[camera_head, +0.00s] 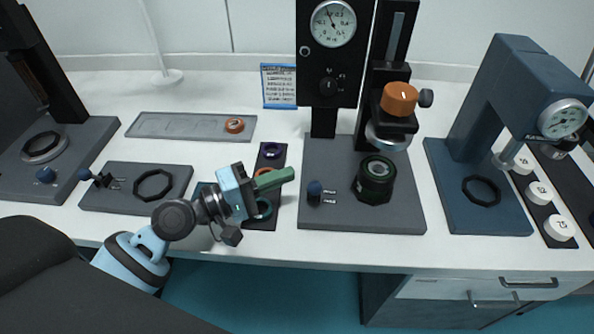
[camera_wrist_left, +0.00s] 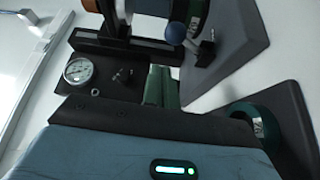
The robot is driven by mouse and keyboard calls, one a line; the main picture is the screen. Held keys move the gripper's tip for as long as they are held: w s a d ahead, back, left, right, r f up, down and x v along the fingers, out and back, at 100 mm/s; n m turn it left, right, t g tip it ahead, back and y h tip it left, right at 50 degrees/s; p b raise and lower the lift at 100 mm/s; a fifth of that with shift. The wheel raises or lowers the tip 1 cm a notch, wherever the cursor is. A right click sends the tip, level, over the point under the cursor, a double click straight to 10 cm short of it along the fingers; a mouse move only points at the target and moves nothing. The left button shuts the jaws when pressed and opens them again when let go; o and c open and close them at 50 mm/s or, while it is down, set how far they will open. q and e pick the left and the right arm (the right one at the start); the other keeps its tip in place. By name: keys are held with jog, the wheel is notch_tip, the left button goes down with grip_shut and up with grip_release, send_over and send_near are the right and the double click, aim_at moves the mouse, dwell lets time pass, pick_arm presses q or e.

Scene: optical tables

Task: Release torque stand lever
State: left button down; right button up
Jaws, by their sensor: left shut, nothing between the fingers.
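The grey-based stand (camera_head: 405,214) with a round dial gauge (camera_head: 334,23) and an orange knob (camera_head: 399,98) stands in the middle of the bench. A short lever with a dark blue ball knob (camera_head: 314,188) sits at the front left of its base, beside small white labels. The blue knob (camera_wrist_left: 175,33) also shows in the left wrist view, beyond the fingers. My left gripper (camera_head: 291,174) has green fingers, shut and empty. It points right and is just left of the lever, apart from it in the picture. My right gripper is not in view.
A dark strip with several rings (camera_head: 271,150) lies under and behind my left gripper. A plate with a black ring (camera_head: 153,185) and its own blue-knobbed lever (camera_head: 86,174) lies to the left. A blue press (camera_head: 475,212) stands at the right. A grey tray (camera_head: 180,125) lies behind.

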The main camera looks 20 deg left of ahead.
pick_arm(q)
jog(key=b+v, duration=0.1)
jog(key=v, duration=0.2)
jog(key=shift+s+f, duration=0.1)
jog(key=shift+f, duration=0.05)
jog(key=shift+s+a, duration=0.15)
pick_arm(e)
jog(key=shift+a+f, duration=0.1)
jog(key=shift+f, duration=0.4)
